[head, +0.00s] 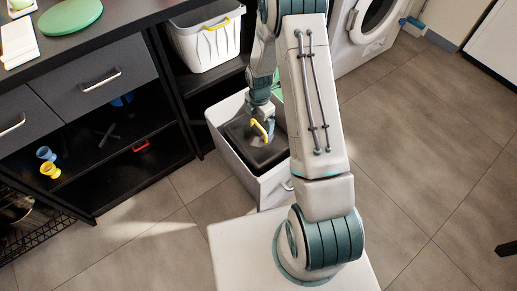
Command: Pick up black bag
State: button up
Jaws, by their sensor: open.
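A dark, nearly black shape (262,153), which looks like the black bag, sits inside a light grey open bin (217,134) on the floor. My gripper (263,130), with a yellow part showing at its fingers, points down over the dark shape inside the bin's outline. The fingers are open. I cannot tell whether they touch the bag. My arm hides the right part of the bin and some of its contents.
A dark cabinet (107,77) with drawers and open shelves stands at left. A white basket (205,45) sits on a shelf behind the bin. A white washing machine (365,30) stands at the back. The tiled floor at right is mostly clear.

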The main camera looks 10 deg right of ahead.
aim_at(259, 125)
notch_tip(259, 125, down, 4)
jog(key=shift+s+a+f+b, duration=0.15)
jog(key=shift+b, duration=0.7)
jog(key=c, duration=1.7)
